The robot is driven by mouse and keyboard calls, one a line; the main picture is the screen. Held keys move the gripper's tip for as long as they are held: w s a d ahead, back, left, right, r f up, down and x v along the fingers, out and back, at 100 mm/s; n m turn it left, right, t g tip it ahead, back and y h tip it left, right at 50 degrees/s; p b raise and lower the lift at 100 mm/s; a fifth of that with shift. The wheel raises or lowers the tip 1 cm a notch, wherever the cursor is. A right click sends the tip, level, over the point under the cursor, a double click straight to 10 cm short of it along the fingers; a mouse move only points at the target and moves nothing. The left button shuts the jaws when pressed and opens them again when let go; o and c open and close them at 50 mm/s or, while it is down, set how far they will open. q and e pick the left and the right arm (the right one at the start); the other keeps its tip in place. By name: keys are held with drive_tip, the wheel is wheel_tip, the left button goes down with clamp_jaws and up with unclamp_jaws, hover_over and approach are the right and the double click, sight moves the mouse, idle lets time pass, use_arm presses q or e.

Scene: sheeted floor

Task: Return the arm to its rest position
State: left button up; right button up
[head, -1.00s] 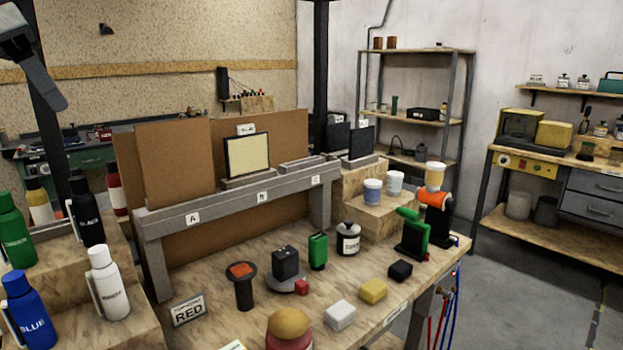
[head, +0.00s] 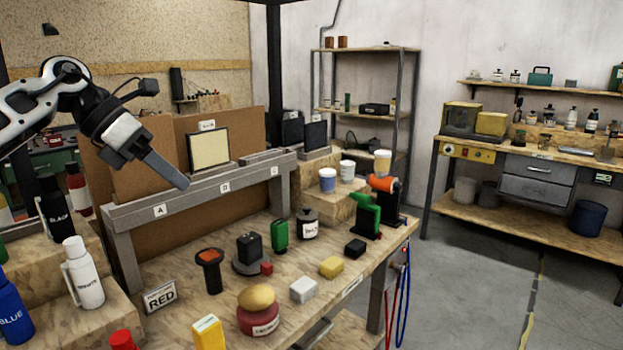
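My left arm comes in from the left in the head view, and its gripper (head: 160,165) hangs in the air in front of the grey raised rail and brown boards. The gripper is seen side-on, as one grey finger shape pointing down to the right. Whether its fingers are apart is hidden. Nothing shows in it. It looks apart from the bottles on the left and from the bench items. My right arm and gripper are not in view.
The wooden workbench (head: 205,318) holds several small items, including a yellow block (head: 332,267), a white block (head: 303,290) and a red pot (head: 258,318). Bottles, such as a white one (head: 83,275), stand on steps at left. Open floor (head: 470,290) lies at right.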

use_arm(q)
drive_tip(key=s+d+f+n+t+h, duration=0.2)
drive_tip(key=d+f+n+h, duration=0.5)
drive_tip(key=d, duration=0.4)
drive_tip(key=s+d+f+n+t+h, duration=0.1)
drive_tip(key=s+d+f+n+h, duration=0.3)
drive_tip(key=d+f, duration=0.6)
drive_tip(key=s+a+f+n+t+y, duration=0.3)
drive_tip(key=f+n+t+y, duration=0.25)
drive_tip(key=f+n, duration=0.55)
drive_tip(key=s+a+f+n+t+y, duration=0.35)
drive_tip(key=f+n+t+y, duration=0.2)
drive_tip(key=n, duration=0.85)
drive_tip(key=s+a+f+n+g+y, duration=0.2)
drive_tip(key=s+a+f+n+g, duration=0.1)
drive_tip(key=s+f, duration=0.3)
drive_tip(key=s+a+f+n+g+y, duration=0.3)
drive_tip(key=s+a+f+n, duration=0.1)
drive_tip(key=s+f, duration=0.3)
drive_tip(key=shift+s+f+n+y, duration=0.3)
drive_tip(key=shift+s+n, duration=0.1)
drive_tip(key=shift+s, duration=0.15)
